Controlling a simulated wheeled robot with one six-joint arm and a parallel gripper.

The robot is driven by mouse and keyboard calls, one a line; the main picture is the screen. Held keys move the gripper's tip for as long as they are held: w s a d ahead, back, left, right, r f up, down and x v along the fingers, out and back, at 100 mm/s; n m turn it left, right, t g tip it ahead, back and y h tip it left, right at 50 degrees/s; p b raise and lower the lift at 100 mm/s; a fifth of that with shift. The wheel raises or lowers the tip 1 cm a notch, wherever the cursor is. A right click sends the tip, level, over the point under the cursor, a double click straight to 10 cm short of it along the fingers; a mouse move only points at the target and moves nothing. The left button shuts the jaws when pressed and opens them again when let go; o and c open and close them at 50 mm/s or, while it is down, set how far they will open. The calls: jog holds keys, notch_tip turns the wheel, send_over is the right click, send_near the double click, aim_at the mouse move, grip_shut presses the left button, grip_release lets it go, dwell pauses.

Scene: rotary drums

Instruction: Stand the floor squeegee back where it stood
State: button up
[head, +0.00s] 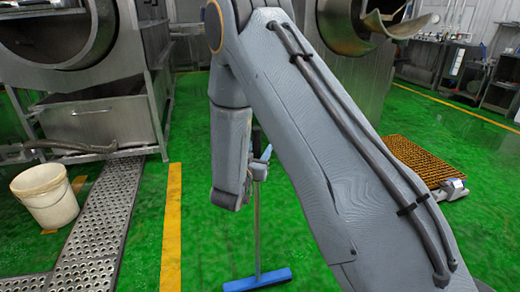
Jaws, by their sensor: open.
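The floor squeegee (257,225) stands upright on the green floor in the middle of the head view. Its blue head (258,281) rests on the floor at the bottom of the picture, and its thin grey handle rises to my gripper. My gripper (259,172) is open at the upper part of the handle. A blue piece (266,153) shows just above it, probably the handle's top. My arm hides part of this area, and I cannot tell whether the fingers touch the handle.
A yellow floor line (172,225) and a perforated metal walkway (100,225) run to the left. A white bucket (45,197) stands beside the walkway. Large steel drum machines (88,112) stand behind. An orange grated platform (415,160) lies at right. Green floor around the squeegee's head is clear.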

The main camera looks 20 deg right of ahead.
jog(key=v, duration=1.1)
jog(key=s+d+n+g+y, duration=0.1)
jog(key=s+d+g+y, duration=0.2)
jog(key=s, duration=0.6)
jog(key=s+d+r+n+g+y, duration=0.1)
jog(key=s+d+n+g+y, duration=0.1)
jog(key=s+g, duration=0.5)
jog(key=s+d+r+n+g+y, duration=0.1)
jog(key=s+d+g+y, duration=0.4)
jog(key=s, duration=0.7)
jog(key=shift+s+d+r, duration=0.25)
jog(key=shift+d, duration=0.05)
jog(key=a+r+n+p, duration=0.2)
jog(key=a+r+p, duration=0.2)
jog(key=a+p, duration=0.2)
jog(key=shift+s+r+n+p, duration=0.15)
jog(key=shift+r+n+p, duration=0.2)
jog(key=shift+p, duration=0.25)
jog(key=shift+a, duration=0.1)
